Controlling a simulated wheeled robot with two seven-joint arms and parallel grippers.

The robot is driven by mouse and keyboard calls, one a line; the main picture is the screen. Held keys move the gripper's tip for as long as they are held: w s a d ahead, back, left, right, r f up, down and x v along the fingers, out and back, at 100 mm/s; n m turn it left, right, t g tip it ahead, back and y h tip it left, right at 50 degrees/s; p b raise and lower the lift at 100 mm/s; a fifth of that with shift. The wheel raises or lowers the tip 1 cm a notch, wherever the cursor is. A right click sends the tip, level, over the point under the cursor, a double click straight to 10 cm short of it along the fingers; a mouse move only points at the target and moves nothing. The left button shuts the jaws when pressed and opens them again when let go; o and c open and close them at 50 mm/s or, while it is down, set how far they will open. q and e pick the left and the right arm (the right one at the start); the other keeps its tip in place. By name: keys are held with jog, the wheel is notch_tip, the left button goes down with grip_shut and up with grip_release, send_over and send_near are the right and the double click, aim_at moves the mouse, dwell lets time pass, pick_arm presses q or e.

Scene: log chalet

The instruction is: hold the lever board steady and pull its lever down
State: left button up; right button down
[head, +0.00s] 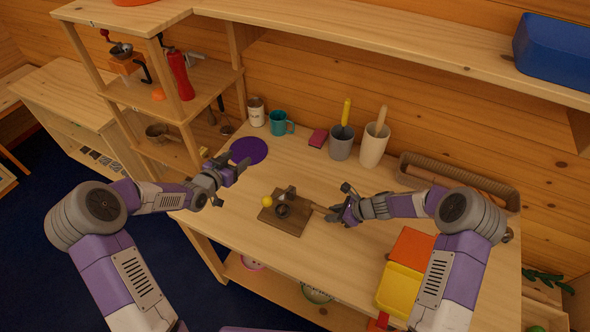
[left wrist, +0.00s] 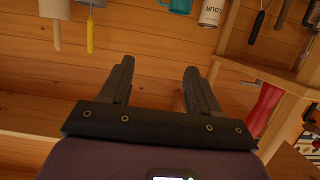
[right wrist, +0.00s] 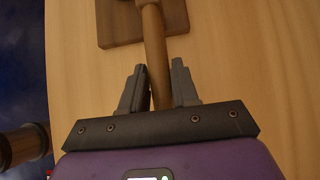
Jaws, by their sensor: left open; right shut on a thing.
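The lever board (head: 291,228) is a dark wooden block lying on the table, with a small post, a dark round part and a yellow ball knob (head: 267,201) on its left side. A light wooden handle (head: 319,208) sticks out from its right side. My right gripper (head: 335,213) is shut on this handle; in the right wrist view the rod (right wrist: 154,50) runs between the fingers to the board (right wrist: 116,32). My left gripper (head: 236,168) is open and empty, above the table behind and left of the board. Its fingers (left wrist: 158,80) show nothing between them; the board is outside that view.
A purple disc (head: 248,151) lies beyond my left gripper. A teal mug (head: 280,123), a flour tin (head: 256,112) and two utensil pots (head: 342,143) stand along the back. Orange (head: 412,248) and yellow (head: 398,290) bins sit at right. The table in front of the board is clear.

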pick_arm(q)
jog(key=shift+w+d+f+g, duration=0.15)
jog(key=shift+w+d+g, duration=0.05)
jog(key=shift+w+g, duration=0.1)
jog(key=c, duration=0.5)
jog(key=w+d+n+g, duration=0.1)
jog(key=w+d+f+n+g+y, duration=0.2)
jog(key=n+g, duration=0.1)
jog(key=shift+w+d, duration=0.15)
jog(key=shift+d, duration=0.15)
grip_shut()
notch_tip(320, 180, up, 17)
jog(key=n+g+y, duration=0.7)
jog(key=n+g, duration=0.4)
jog(key=n, duration=0.2)
send_over(268, 198)
jog(key=w+d, duration=0.3)
jog(key=d, duration=0.3)
jog(key=shift+n, duration=0.3)
jog(key=x, duration=1.3)
jog(key=shift+s+a+f, duration=0.1)
jog(key=shift+a+f, duration=0.1)
jog(key=shift+a, duration=0.25)
